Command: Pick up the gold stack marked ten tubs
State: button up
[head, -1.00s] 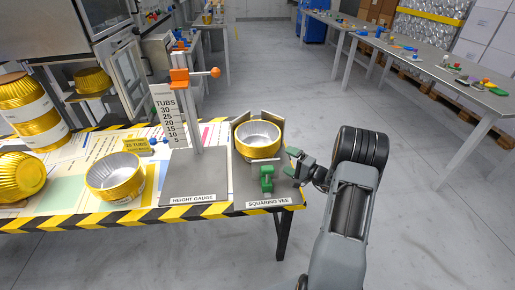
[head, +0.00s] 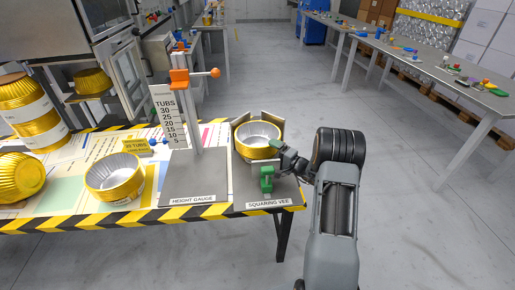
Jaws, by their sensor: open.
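Another gold stack (head: 116,190) stands on the table left of the height gauge (head: 194,180). A small yellow sign (head: 136,146) behind it mentions tubs, but its number is too small to read surely. I see no legible ten mark on either stack. My gripper (head: 277,157) is open at the right front side of the stack in the vee. One finger is close to its wall; contact cannot be told.
The gauge's tall post with an orange slider (head: 180,78) rises left of the vee. A gold tub lies tipped (head: 20,177) at far left. Open floor lies right of the table.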

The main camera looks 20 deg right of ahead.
jog(key=shift+c, duration=0.4)
jog(key=shift+s+f, duration=0.1)
jog(key=shift+f, duration=0.05)
jog(key=c, duration=1.2)
